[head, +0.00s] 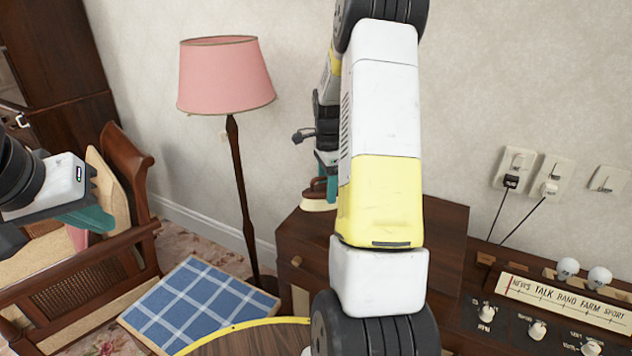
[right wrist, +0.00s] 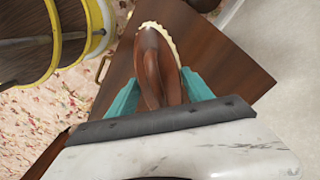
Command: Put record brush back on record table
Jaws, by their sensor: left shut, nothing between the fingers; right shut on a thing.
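The record brush (right wrist: 158,65) has a glossy brown handle and a cream bristle edge. My right gripper (right wrist: 155,92) is shut on it, with teal fingers on either side. In the head view the brush (head: 319,199) shows just left of my right arm, and the right gripper (head: 325,163) is partly hidden by that arm. The brush is over or at the left part of a dark wooden cabinet top (head: 445,222), which appears to be the record table; whether they touch I cannot tell. My left gripper (head: 88,214) is shut and empty at the far left, above a wooden armchair.
The wooden armchair (head: 128,240) and a blue checked cushion (head: 195,303) are at the left. A pink-shaded floor lamp (head: 226,75) stands left of the cabinet. A radio panel (head: 560,300) with knobs is at the right, below wall sockets (head: 530,168) with plugged cords.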

